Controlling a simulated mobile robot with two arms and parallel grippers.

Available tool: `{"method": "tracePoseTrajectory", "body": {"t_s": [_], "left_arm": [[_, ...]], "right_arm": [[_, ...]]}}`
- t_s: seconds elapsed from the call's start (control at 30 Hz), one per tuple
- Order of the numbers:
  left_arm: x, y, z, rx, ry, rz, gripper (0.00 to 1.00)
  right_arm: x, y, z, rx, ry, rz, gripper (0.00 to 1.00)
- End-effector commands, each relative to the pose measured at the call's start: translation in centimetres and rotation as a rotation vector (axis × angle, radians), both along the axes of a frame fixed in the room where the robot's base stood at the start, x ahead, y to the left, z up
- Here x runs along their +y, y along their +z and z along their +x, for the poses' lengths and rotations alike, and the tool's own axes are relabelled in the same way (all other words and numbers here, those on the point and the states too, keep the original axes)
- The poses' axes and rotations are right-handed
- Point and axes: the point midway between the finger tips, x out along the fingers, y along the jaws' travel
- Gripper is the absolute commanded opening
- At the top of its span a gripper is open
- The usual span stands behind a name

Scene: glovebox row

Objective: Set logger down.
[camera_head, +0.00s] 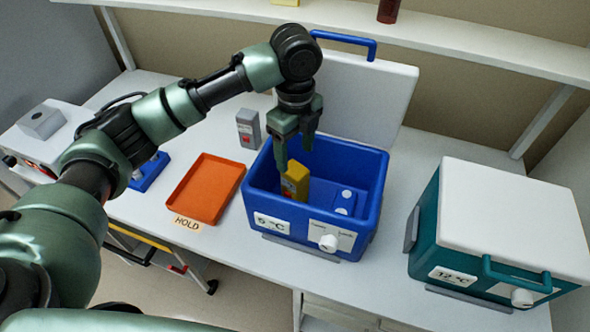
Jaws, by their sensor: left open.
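A yellow logger-like device (298,178) stands roughly upright inside the open blue 5 °C box (258,197), towards its left front. My left gripper (295,160) points down into the box, right above and behind the yellow device. Its fingers are apart; one fingertip is close to the device's top left, and I cannot tell whether they touch. A similar grey device (248,128) stands on the bench behind the box's left corner. My right gripper is not in view.
An orange tray (205,188) with a HOLD label lies left of the blue box. The box's white lid (365,95) is raised behind it. A closed teal 12 °C box (465,235) stands to the right. A shelf (450,42) runs along the back.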

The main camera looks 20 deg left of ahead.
Motion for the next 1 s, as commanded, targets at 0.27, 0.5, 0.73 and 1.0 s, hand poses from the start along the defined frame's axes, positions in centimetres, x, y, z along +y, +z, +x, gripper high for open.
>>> {"method": "tracePoseTrajectory", "body": {"t_s": [0.27,0.5,0.73,1.0], "left_arm": [[0.0,2.5,0.0,0.001,0.000,0.000,0.63],[0.0,2.6,0.0,0.001,0.001,0.000,0.63],[0.0,2.6,0.0,0.001,0.001,0.000,0.63],[0.0,6.8,0.0,0.000,0.001,-0.001,0.63]], "right_arm": [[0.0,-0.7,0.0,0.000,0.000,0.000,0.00],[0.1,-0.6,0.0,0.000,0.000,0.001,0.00],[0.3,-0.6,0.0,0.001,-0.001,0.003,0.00],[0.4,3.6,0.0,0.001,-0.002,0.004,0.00]]}}
